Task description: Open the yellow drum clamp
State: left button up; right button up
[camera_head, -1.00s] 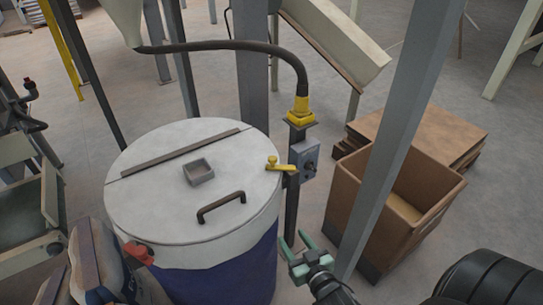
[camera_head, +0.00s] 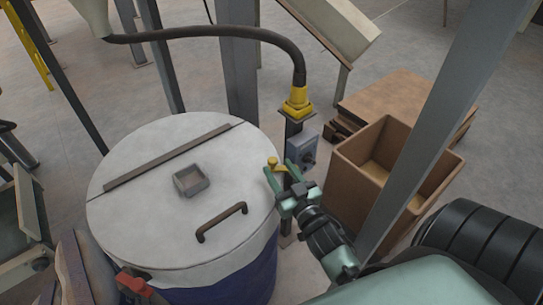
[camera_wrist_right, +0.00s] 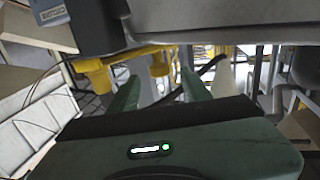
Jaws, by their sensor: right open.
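The yellow drum clamp (camera_head: 273,161) sits on the right rim of a drum with a round white lid (camera_head: 150,215) and a blue body (camera_head: 240,283). My right gripper (camera_head: 279,171) is open at the clamp, with its green fingers close to the yellow handle and partly covering it. I cannot tell whether they touch it. In the right wrist view the clamp's yellow knob (camera_wrist_right: 159,63) shows between and beyond the two open fingertips (camera_wrist_right: 157,85), and a yellow bar extends to the left. My left gripper is not in view.
A post with a grey switch box (camera_head: 302,148) and yellow hose fitting (camera_head: 297,102) stands just behind the clamp. A cardboard box (camera_head: 375,170) is to the right, beside a slanted grey beam (camera_head: 450,125). A red fitting (camera_head: 136,286) is at the drum's front left.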

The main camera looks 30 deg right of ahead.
aim_at(275, 164)
jog(key=w, duration=0.4)
jog(key=shift+d+p, duration=0.3)
jog(key=shift+p, duration=0.05)
jog(key=shift+w+f, duration=0.1)
jog(key=shift+w, duration=0.1)
grip_shut()
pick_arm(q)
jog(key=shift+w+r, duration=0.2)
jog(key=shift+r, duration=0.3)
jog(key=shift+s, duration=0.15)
